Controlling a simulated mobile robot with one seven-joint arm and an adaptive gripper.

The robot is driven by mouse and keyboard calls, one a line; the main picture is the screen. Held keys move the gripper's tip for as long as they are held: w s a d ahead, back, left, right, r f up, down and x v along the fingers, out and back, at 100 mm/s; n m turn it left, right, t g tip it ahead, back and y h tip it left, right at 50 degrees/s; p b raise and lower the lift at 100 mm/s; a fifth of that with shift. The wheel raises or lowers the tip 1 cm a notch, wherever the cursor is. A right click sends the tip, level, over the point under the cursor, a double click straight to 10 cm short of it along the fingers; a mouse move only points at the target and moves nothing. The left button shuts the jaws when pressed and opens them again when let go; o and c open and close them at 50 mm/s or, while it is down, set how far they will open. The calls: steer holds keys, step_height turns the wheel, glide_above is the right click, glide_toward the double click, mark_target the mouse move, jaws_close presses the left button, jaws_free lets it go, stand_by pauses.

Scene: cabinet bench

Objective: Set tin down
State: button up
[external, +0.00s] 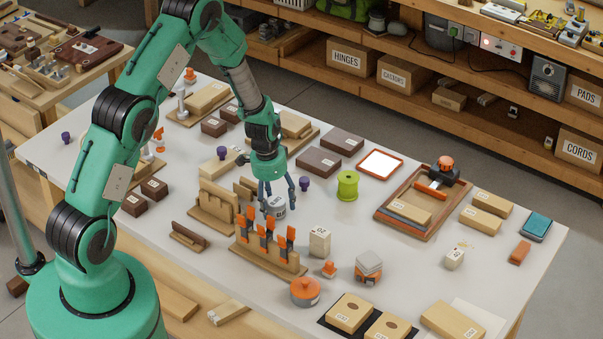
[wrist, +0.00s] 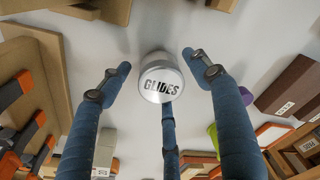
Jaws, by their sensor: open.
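The tin (external: 275,207) is a small silver-grey cylinder. It stands upright on the white table under my gripper (external: 277,192), behind the wooden rack with orange clamps. In the wrist view the tin (wrist: 160,80) shows its lid from above, with the word GLIDES on it. My gripper (wrist: 158,85) has blue fingers spread around the tin, with visible gaps at the left and right fingers. The third finger runs below the tin in the picture, and I cannot tell if it touches. The tin's far side is hidden.
The clamp rack (external: 268,254) stands close in front of the tin. A wooden slotted holder (external: 214,208) is at its left. A green spool (external: 347,186) and a small purple piece (external: 304,184) are to the right. Bare table lies between the spool and the tray (external: 383,218).

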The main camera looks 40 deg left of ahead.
step_height(320, 180, up, 11)
steer(key=s, duration=0.1)
steer(key=shift+a+p, duration=0.35)
steer(key=shift+p, duration=0.1)
steer(key=shift+r, duration=0.1)
stand_by(0.5)
step_height(320, 180, up, 16)
steer(key=n+t, duration=0.1)
glide_above(271, 202)
steer(key=s, duration=0.5)
steer(key=s+d+r+n+t, duration=0.1)
steer(key=s+r, duration=0.3)
steer(key=r, duration=0.2)
steer(key=s+r+n, duration=0.1)
steer(key=s+r, duration=0.3)
steer(key=r, duration=0.3)
steer(key=s+r+n+t, duration=0.1)
steer(key=s+r, duration=0.5)
steer(key=s, duration=0.6)
steer(key=s+r+n+t, duration=0.1)
steer(key=s+r, duration=0.5)
steer(key=s, duration=0.7)
steer(key=shift+n+t+y, duration=0.3)
steer(key=shift+n, duration=0.2)
